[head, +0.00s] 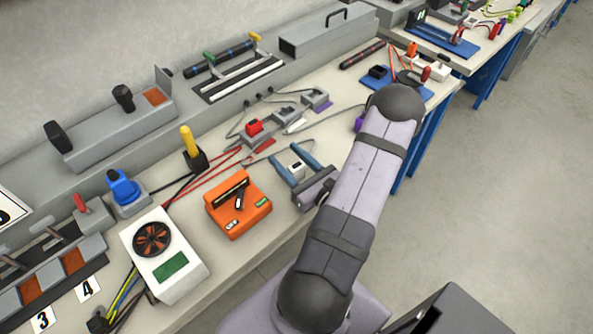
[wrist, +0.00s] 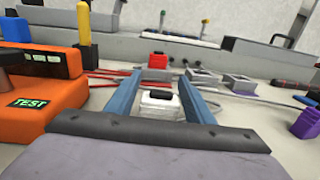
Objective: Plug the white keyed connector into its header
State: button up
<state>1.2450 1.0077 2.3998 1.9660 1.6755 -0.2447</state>
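The white connector (head: 296,167) with a black block on top lies on the bench between the two blue fingers of my gripper (head: 301,160). The wrist view also shows the connector (wrist: 160,103) between the fingers of my gripper (wrist: 162,80). The fingers are spread on either side of it; I cannot tell whether they touch it. A grey header (head: 284,116) with a white strip (head: 296,126) in front stands further back on the bench. In the wrist view this header (wrist: 201,77) is beyond the right finger. Its opening is not clear.
A red connector (head: 254,127) sits in the grey header left of it. Another grey header (head: 315,98) has a purple strip. A purple connector (wrist: 305,122) stands at right. The orange tester (head: 238,205) is close on the left. Cables cross the bench.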

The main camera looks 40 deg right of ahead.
jog(key=c, duration=0.8)
jog(key=shift+r, duration=0.2)
jog(key=shift+r+p, duration=0.55)
jog(key=shift+r, duration=4.3)
jog(key=w+f+n+y+b, duration=0.1)
jog(key=w+b, duration=0.1)
jog(key=w+a+f+y+b, duration=0.1)
jog(key=w+f+b, duration=0.1)
jog(key=w, duration=0.1)
jog(key=w+a+f+n+y+b, duration=0.1)
jog(key=w+f+y+b, duration=0.1)
jog(key=shift+w+a+f+n, duration=0.15)
jog(key=shift+w+a+n, duration=0.15)
jog(key=shift+w, duration=0.1)
jog(key=shift+w+d+r+m+h+b, duration=0.35)
jog(key=shift+w+d+r, duration=0.6)
jog(key=shift+w+d, duration=1.3)
jog(key=shift+w+d+r+m+h+b, duration=0.15)
jog(key=shift+w+d+r+h, duration=0.3)
jog(key=shift+w+d+r, duration=1.7)
jog(key=shift+w+d+f+m+h+b, duration=0.25)
jog(key=shift+w+d, duration=0.95)
jog(key=shift+d, duration=2.3)
